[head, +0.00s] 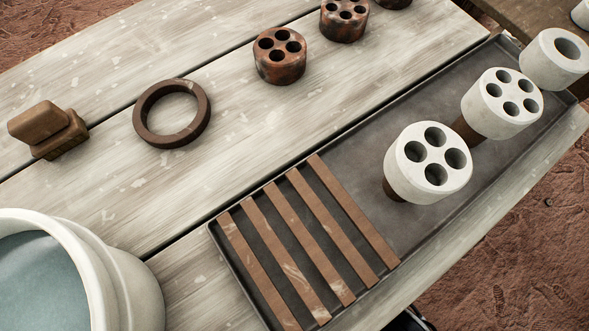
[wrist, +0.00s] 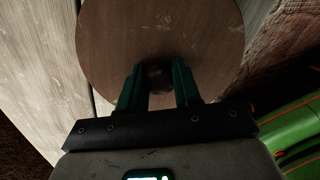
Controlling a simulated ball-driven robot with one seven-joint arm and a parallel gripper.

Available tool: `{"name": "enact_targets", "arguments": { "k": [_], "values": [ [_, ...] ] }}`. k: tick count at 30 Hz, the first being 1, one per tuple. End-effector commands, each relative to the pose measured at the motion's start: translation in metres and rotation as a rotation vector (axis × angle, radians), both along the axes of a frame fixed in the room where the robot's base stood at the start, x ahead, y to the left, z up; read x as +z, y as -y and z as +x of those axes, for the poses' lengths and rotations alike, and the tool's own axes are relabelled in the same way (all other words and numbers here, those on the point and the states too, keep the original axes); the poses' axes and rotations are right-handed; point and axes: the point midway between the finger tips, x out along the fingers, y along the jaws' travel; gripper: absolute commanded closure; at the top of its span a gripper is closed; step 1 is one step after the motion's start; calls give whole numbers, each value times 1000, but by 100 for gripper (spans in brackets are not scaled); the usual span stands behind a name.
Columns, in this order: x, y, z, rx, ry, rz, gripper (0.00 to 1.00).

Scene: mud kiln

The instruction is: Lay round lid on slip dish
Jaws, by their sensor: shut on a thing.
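The round lid (wrist: 160,28) is a brown wooden disc that fills the top middle of the wrist view. My gripper (wrist: 158,80) has its two green fingers shut on the lid's small dark knob. The lid's underside and what lies below it are hidden. In the head view, a white round vessel, which looks like the slip dish (head: 128,283), stands at the lower left with its top open and grey-blue liquid inside. It is cut off by the picture edge. My gripper and the lid do not show in the head view.
A dark tray (head: 330,172) holds brown slats (head: 322,238) and several white holed cylinders (head: 430,185). A brown ring (head: 139,122), a brown handled block (head: 62,143) and dark holed pieces (head: 280,68) stand on the pale plank table (head: 110,195). Bare planks surround the ring.

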Motion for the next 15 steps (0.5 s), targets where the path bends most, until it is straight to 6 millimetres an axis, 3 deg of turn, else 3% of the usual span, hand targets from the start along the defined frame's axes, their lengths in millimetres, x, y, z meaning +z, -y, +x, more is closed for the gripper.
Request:
{"name": "enact_targets", "arguments": {
  "k": [15],
  "values": [
    [-5,0,0,0,1,0,91]
  ]
}}
